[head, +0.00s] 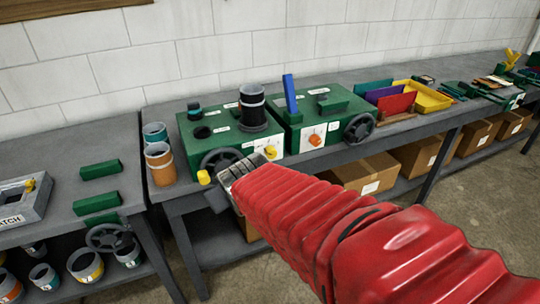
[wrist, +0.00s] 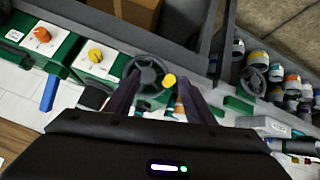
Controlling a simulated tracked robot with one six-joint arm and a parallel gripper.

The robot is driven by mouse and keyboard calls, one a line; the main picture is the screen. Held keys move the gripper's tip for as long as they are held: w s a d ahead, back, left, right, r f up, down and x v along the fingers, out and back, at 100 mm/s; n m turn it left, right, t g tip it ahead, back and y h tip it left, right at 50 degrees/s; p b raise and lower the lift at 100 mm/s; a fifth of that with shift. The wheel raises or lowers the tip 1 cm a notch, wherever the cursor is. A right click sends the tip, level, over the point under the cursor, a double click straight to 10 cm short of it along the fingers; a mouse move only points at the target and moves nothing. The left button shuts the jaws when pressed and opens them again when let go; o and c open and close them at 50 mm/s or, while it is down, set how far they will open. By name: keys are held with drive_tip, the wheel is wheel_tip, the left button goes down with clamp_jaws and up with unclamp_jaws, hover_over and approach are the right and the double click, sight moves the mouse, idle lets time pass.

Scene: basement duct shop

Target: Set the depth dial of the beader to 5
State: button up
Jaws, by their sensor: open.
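Two green bench machines stand side by side; I cannot tell from their labels which is the beader. The left machine (head: 194,133) has a yellow dial (head: 270,153) on a white front plate and a dark handwheel (head: 220,161) with a yellow knob (head: 204,177). The right machine (head: 345,108) has an orange dial (head: 314,140) on a white plate. The wrist view also shows the yellow dial (wrist: 95,55) and orange dial (wrist: 42,34). Dial numbers are too small to read. My gripper (wrist: 160,84) is open and empty, in front of the left machine, with its handwheel beyond the fingers.
A blue lever (head: 290,94) stands on the right machine, whose own handwheel (head: 359,129) is at its right. Ringed cylinders (head: 160,164) stand left of the machines. A yellow tray (head: 425,98) is farther right. Cardboard boxes (head: 368,176) sit on the shelf below.

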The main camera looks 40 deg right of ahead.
drive_tip(key=w+d+f+t+h, duration=0.2)
drive_tip(key=w+d+f, duration=0.15)
drive_tip(key=d, duration=0.55)
drive_tip(key=n+t, duration=0.1)
drive_tip(key=t, duration=0.3)
approach(273, 155)
drive_tip(key=a+f, duration=0.1)
drive_tip(key=a, duration=0.2)
drive_tip(key=s+d+f+t, duration=0.1)
drive_tip(key=s+d+t, duration=0.1)
drive_tip(key=s, duration=0.3)
drive_tip(key=shift+s+f+t, duration=0.2)
drive_tip(key=shift+t, duration=0.3)
drive_tip(key=shift+w+d, duration=0.1)
drive_tip(key=x, duration=1.3)
drive_tip(key=shift+w+f, duration=0.1)
drive_tip(key=shift+w, duration=0.25)
drive_tip(key=shift+c, duration=0.5)
